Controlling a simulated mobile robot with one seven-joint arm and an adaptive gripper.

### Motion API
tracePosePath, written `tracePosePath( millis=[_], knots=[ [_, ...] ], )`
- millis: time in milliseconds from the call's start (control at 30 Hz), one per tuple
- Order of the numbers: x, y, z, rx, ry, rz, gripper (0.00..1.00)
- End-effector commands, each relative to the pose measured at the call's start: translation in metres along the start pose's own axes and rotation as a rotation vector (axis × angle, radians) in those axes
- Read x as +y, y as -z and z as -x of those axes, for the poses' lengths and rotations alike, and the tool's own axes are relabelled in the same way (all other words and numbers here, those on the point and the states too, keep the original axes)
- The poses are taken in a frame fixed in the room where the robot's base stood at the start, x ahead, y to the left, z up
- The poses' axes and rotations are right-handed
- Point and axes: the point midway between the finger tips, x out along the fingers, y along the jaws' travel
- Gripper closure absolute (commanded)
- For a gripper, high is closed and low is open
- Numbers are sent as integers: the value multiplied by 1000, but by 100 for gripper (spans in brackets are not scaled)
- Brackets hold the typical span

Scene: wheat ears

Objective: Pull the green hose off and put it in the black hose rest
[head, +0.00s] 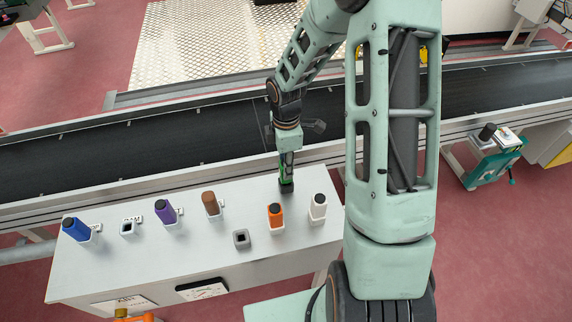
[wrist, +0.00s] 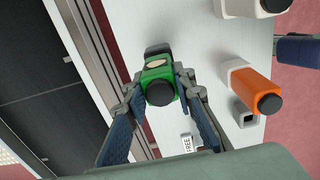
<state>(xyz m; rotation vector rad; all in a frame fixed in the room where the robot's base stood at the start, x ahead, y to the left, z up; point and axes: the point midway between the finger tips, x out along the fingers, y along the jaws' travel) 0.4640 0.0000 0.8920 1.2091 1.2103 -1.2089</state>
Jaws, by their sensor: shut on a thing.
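The green hose (wrist: 157,74) has a black round end and sits between the fingers of my gripper (wrist: 158,88) in the wrist view. My gripper is shut on it. In the head view, my gripper (head: 287,155) points down at the table's back edge, with the green hose (head: 287,172) below it. The hose's far end meets a black block (head: 287,188), which looks like the black hose rest; it also shows in the wrist view (wrist: 157,48). I cannot tell how deep the hose is in it.
On the white table (head: 190,255) stand orange (head: 275,217), white (head: 318,207), brown (head: 211,204), purple (head: 165,211) and blue (head: 76,229) hoses. A grey rest (head: 241,238) and a white rest (head: 127,228) are empty. A dark conveyor (head: 200,122) runs behind.

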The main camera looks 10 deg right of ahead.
Motion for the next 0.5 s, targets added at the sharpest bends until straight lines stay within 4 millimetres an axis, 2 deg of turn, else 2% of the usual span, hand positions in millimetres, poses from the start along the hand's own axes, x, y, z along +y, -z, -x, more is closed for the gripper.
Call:
tracePosePath(
  millis=[467,500],
  knots=[
    [0,0,-16,0,-1,0,100],
    [0,0,-14,0,-1,0,73]
  ],
)
